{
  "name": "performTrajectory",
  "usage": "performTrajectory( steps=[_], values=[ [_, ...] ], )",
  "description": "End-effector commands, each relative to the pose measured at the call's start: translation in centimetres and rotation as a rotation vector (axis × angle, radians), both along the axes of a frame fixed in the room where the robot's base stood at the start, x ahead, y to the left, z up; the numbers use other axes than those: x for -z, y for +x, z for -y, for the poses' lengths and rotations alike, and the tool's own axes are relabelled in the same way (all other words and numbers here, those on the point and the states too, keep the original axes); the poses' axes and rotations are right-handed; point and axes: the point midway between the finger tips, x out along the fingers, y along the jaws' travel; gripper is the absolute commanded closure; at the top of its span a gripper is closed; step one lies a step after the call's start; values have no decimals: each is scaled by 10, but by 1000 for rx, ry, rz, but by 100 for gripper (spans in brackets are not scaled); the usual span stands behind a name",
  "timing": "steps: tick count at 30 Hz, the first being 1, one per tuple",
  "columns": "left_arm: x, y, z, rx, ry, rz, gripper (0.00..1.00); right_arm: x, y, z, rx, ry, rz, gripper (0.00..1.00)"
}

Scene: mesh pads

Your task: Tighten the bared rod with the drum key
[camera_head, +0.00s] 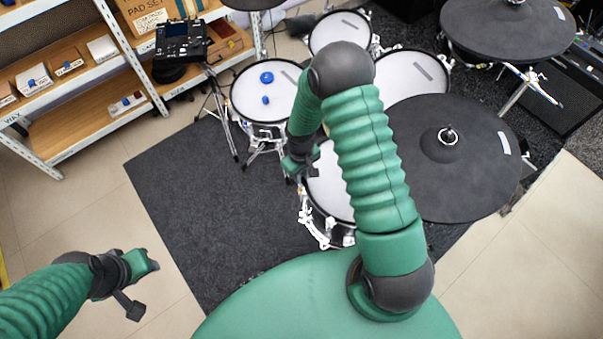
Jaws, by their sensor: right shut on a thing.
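My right arm reaches out over the drum kit. My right gripper (297,165) is at the left rim of the nearest white mesh-head drum (331,190), small and partly in shadow. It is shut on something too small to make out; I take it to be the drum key. Silver rods and lugs (318,232) show along this drum's near left side. I cannot tell which rod is the bared one, or whether the key touches it. My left gripper (138,283) hangs over the tiled floor at the lower left, away from the drums.
Another white drum (252,97) carries a blue disc (266,77) and a smaller blue piece (265,100). A large black cymbal pad (440,180) lies right of my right arm. A drum module (180,40) stands by the shelves (75,80). Dark carpet (205,195) left of the kit is clear.

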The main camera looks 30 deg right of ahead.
Motion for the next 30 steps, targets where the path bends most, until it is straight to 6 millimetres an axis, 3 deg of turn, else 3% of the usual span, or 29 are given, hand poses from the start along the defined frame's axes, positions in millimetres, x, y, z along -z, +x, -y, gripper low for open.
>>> performTrajectory(
  steps=[11, 22, 23, 26, 30],
  values=[
    [18, 0, 0, 0, 0, 0, 62, 29, 0, 0, 0, 0, 0, 100],
    [17, 0, 0, 0, 0, 0, 62, 31, 0, 0, 1, 0, 0, 100],
    [17, 0, 0, 0, 0, 0, 62, 31, 0, 0, 1, 0, 0, 88],
    [17, 0, 0, 0, 0, 0, 62, 31, 1, 0, 1, 0, 0, 100],
    [17, 0, 0, 0, 0, 0, 62, 31, 0, 0, 0, 0, 0, 100]
  ],
)
